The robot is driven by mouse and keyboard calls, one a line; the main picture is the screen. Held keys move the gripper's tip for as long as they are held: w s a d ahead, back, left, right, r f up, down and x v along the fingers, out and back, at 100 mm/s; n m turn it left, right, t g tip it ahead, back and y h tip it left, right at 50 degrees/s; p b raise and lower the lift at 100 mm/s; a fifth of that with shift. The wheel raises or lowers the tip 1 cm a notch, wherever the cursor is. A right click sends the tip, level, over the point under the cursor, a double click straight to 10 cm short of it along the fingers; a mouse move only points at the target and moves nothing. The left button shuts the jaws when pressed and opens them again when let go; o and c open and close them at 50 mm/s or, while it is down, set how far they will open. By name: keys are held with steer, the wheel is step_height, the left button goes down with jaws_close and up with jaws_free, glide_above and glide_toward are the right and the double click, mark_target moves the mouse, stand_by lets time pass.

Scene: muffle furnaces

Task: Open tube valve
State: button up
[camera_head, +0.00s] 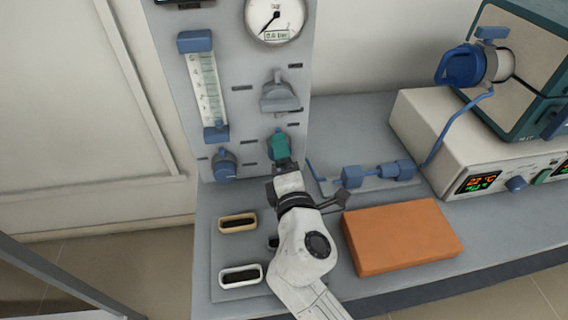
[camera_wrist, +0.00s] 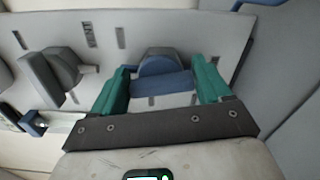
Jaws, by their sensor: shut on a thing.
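A grey upright panel (camera_head: 238,120) carries several knobs. My gripper (camera_head: 281,148), with teal fingers, reaches the panel's lower right part. In the wrist view, my gripper (camera_wrist: 163,85) has one finger on each side of a blue valve knob (camera_wrist: 160,82) and is shut on it. The knob's flat handle lies crosswise between the fingers, with its rounded base behind. In the head view the fingers mostly hide this knob.
A grey knob (camera_head: 281,95) sits above, a second blue knob (camera_head: 224,165) to the left. A blue tube (camera_head: 448,134) with fittings runs right towards the furnace (camera_head: 530,75). An orange block (camera_head: 402,236) and two small trays (camera_head: 238,223) (camera_head: 241,276) lie on the bench.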

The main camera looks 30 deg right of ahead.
steer(key=shift+f+m+b, duration=0.15)
steer(key=shift+m+b, duration=0.55)
steer(key=shift+m, duration=0.4)
steer(key=o, duration=1)
steer(key=shift+c, duration=0.2)
steer(key=v, duration=1.1)
steer(key=shift+b, duration=0.45)
steer(key=shift+w+d, duration=0.1)
